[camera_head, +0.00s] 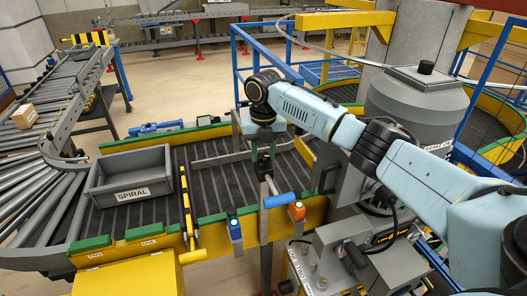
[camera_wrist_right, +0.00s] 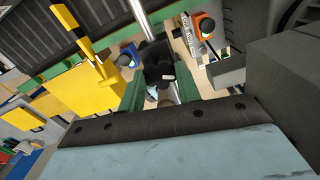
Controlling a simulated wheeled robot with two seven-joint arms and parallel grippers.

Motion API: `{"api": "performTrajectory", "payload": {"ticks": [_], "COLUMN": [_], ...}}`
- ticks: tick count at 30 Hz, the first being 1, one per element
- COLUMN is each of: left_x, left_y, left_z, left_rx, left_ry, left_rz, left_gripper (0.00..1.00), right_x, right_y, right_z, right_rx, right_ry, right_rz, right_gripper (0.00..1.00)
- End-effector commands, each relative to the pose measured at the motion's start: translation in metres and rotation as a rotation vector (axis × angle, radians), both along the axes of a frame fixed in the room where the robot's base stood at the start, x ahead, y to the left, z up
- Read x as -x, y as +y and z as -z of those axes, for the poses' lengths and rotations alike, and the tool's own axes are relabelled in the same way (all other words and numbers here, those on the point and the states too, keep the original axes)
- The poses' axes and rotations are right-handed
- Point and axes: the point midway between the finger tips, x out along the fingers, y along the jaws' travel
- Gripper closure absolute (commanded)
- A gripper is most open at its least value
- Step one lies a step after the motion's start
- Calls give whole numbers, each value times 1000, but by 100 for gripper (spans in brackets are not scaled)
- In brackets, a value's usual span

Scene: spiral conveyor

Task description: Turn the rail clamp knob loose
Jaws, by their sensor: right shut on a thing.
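My right arm reaches in from the right in the head view, and my right gripper (camera_head: 263,150) points down over the conveyor's near rail. In the wrist view my right gripper (camera_wrist_right: 160,88) is shut on a black knob (camera_wrist_right: 157,60), which sits between its two green-edged fingers. In the head view the knob is mostly hidden under the gripper. A bright metal rod (camera_wrist_right: 143,15) runs by the knob in the wrist view. The knob's turn angle cannot be told. My left gripper is not in view.
A grey tray marked SPIRAL (camera_head: 131,195) stands on the dark slatted conveyor at the left. A blue handle (camera_head: 278,201), a blue sensor box (camera_head: 235,230) and an orange one (camera_head: 297,212) are close by on the near rail. A grey machine housing (camera_head: 415,100) stands to the right.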

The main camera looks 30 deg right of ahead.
Motion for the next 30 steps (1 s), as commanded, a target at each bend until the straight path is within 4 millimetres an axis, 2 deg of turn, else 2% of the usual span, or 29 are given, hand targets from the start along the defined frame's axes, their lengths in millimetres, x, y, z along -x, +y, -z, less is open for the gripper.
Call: {"api": "performTrajectory", "payload": {"ticks": [12,29,30], "left_x": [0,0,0], "left_y": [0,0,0], "left_z": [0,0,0], "left_rx": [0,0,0], "left_ry": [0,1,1], "left_rz": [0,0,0], "left_gripper": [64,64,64], "right_x": [0,-1,-1], "right_y": [0,0,0], "right_z": [-1,-1,-1], "right_rx": [-1,0,0], "right_ry": [-3,-2,-2], "right_rz": [-195,-222,-222], "right_gripper": [89,89,63]}}
